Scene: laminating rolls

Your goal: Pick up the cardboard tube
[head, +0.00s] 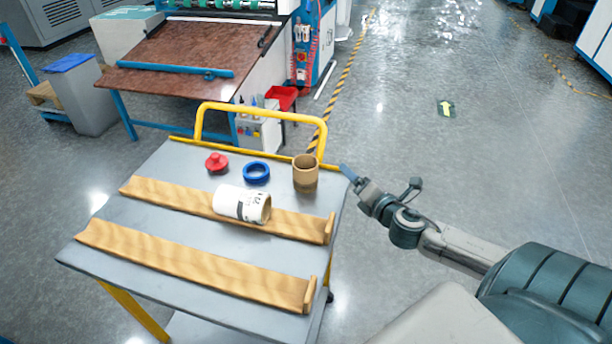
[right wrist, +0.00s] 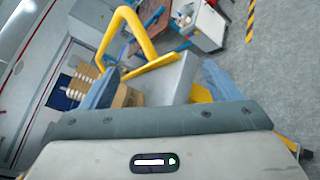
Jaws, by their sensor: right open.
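The cardboard tube (head: 305,175), short, brown and hollow, stands upright near the right back corner of the cart top (head: 180,230). My right gripper (head: 348,171) is just off the cart's right edge, beside the tube and apart from it. In the right wrist view my right gripper (right wrist: 160,72) has its two blue fingers spread wide, with nothing held. There a brown piece that looks like the tube (right wrist: 128,97) shows close to the left finger, partly hidden behind the gripper body. My left gripper is not in view.
A white-labelled roll (head: 240,204) lies on the farther of two wooden rails (head: 190,263). A blue ring (head: 256,172) and a red knobbed piece (head: 216,162) sit left of the tube. A yellow handle (head: 262,110) rises behind.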

